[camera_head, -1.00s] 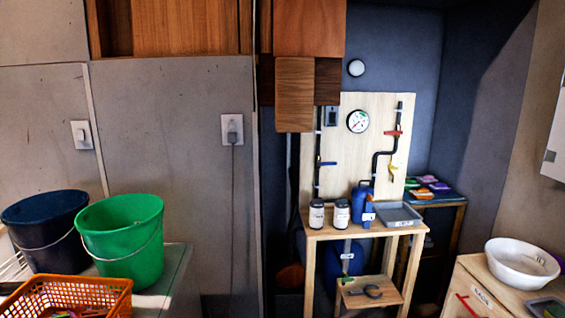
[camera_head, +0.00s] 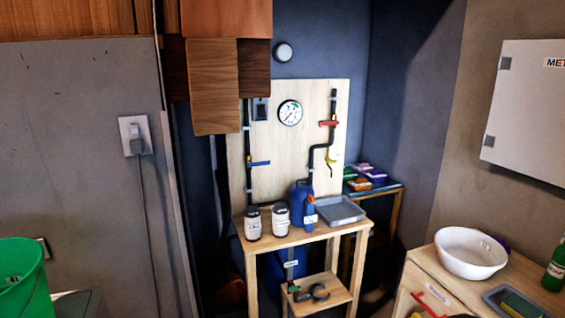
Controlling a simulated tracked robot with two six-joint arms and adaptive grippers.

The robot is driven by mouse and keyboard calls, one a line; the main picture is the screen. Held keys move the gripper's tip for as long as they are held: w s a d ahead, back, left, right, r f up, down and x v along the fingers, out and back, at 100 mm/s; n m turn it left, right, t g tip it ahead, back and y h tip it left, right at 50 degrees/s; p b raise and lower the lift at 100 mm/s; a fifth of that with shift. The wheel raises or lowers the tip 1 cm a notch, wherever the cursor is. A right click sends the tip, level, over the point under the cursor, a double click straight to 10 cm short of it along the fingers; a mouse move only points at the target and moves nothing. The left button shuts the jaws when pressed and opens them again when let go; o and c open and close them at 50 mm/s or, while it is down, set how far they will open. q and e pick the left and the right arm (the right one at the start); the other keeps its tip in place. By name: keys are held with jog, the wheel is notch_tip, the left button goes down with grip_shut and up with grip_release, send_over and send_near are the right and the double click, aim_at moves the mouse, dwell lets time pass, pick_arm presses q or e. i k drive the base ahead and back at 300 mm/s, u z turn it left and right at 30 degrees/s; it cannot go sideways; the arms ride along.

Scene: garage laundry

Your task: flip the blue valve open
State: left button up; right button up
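The blue valve (camera_head: 259,163) is a small blue lever on the left black pipe of a wooden board (camera_head: 290,92), in the middle of the head view. The lever points to the right, roughly level, across the upright pipe. A red-handled valve (camera_head: 329,124) sits higher on the right pipe, and a yellow handle (camera_head: 330,157) is below it. A round white gauge (camera_head: 290,113) is between the pipes. Neither of my grippers shows in the view.
A wooden table (camera_head: 300,237) stands before the board with two jars, a blue jug (camera_head: 302,203) and a grey tray (camera_head: 340,209). Hanging wood panels (camera_head: 213,85) are at upper left. A white basin (camera_head: 470,253) is at right, a green bucket (camera_head: 22,278) at lower left.

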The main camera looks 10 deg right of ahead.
aim_at(250, 164)
jog(key=u, duration=0.15)
jog(key=i, duration=0.1)
jog(key=z, duration=0.25)
jog(key=k, duration=0.6)
jog(key=z, duration=0.45)
jog(key=i, duration=0.9)
jog(key=z, duration=0.55)
jog(key=i, duration=0.95)
jog(key=u, duration=0.45)
jog(key=i, duration=0.5)
jog(key=u, duration=0.5)
